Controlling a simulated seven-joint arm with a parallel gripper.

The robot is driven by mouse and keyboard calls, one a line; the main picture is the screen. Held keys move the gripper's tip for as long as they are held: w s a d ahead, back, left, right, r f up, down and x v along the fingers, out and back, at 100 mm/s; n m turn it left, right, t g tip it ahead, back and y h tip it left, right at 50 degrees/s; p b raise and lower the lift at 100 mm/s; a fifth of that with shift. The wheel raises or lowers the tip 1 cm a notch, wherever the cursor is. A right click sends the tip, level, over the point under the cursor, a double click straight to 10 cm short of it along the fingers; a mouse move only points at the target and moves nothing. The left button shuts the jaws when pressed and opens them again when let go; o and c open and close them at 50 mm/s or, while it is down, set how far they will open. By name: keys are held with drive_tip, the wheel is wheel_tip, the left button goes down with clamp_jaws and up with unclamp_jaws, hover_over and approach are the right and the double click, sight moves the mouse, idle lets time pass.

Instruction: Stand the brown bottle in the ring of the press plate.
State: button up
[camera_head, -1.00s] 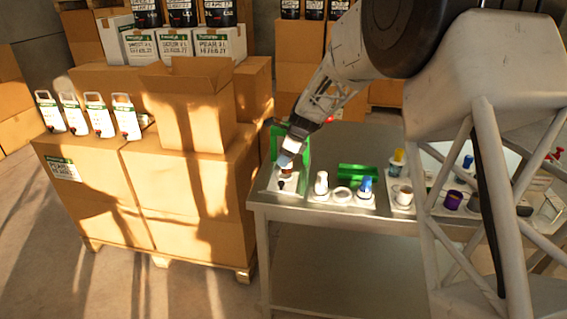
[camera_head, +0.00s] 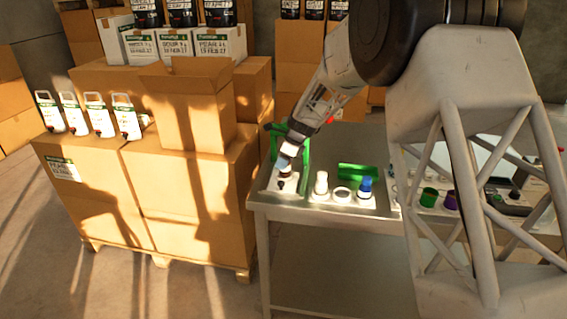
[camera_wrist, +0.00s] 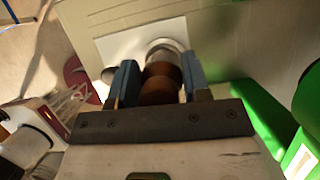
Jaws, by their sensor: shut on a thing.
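My gripper (camera_head: 286,162) is at the green press (camera_head: 304,150) on the left end of the metal table, just above the white press plate (camera_head: 289,187). In the wrist view its two blue fingers (camera_wrist: 158,78) are shut on the brown bottle (camera_wrist: 160,90), one on each side. A pale metallic ring (camera_wrist: 163,47) shows at the bottle's far end, over the white plate (camera_wrist: 112,48). I cannot tell whether the bottle is inside the ring or only above it. The bottle is mostly hidden by the fingers in the head view.
To the right stand a white bottle (camera_head: 321,183), an empty-looking white ring (camera_head: 342,193) and a blue-capped bottle (camera_head: 365,186), with a green block (camera_head: 358,171) behind. Cardboard boxes (camera_head: 190,195) stand close on the left. My arm hides part of the table's right side.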

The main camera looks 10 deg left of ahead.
drive_tip(key=shift+f, duration=0.45)
drive_tip(key=shift+f, duration=0.15)
drive_tip(key=o, duration=1)
drive_tip(key=shift+v, duration=6.15)
drive_tip(key=shift+a, duration=0.15)
